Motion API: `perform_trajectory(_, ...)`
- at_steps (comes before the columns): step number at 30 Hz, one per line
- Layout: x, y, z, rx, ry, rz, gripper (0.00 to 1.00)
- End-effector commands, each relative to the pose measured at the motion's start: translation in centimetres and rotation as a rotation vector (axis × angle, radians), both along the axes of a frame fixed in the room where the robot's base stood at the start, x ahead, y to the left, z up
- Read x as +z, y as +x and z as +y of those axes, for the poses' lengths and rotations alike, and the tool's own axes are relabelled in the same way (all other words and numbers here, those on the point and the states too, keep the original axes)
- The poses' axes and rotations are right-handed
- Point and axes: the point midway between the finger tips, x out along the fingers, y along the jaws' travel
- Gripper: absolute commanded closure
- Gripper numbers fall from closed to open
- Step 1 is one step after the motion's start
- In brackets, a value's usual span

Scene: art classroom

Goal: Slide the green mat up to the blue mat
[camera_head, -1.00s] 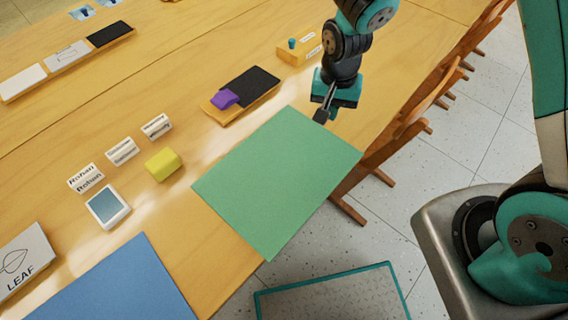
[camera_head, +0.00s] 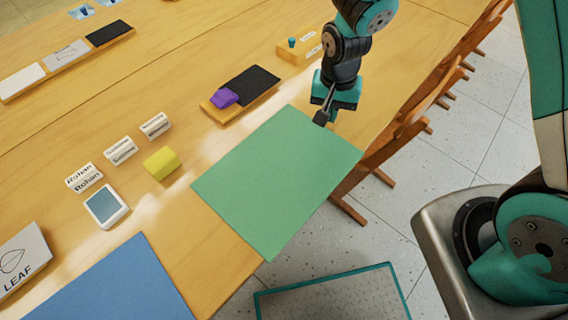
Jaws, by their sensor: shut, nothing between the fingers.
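The green mat (camera_head: 277,182) lies flat on the wooden table, its lower right part reaching past the table's edge over the floor. The blue mat (camera_head: 122,288) lies at the lower left, cut off by the bottom of the picture. Bare table shows between the two mats. My gripper (camera_head: 321,118) is shut and empty, with its fingertips at the far edge of the green mat near its top corner. I cannot tell whether the fingertips touch the mat.
A yellow block (camera_head: 163,163), a framed blue-grey tile (camera_head: 106,206) and white name blocks (camera_head: 84,178) stand left of the green mat. A tray with a purple piece (camera_head: 225,97) and black pad lies behind it. Wooden chairs (camera_head: 410,125) line the table's right side.

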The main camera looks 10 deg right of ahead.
Motion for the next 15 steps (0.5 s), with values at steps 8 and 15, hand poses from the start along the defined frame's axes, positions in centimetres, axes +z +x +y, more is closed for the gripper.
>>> perform_trajectory(8, -0.48, 0.01, 0.0, 0.0, 0.0, 0.0, 1.0)
perform_trajectory(15, -0.84, 0.01, 0.01, 0.0, 0.0, 0.0, 1.0)
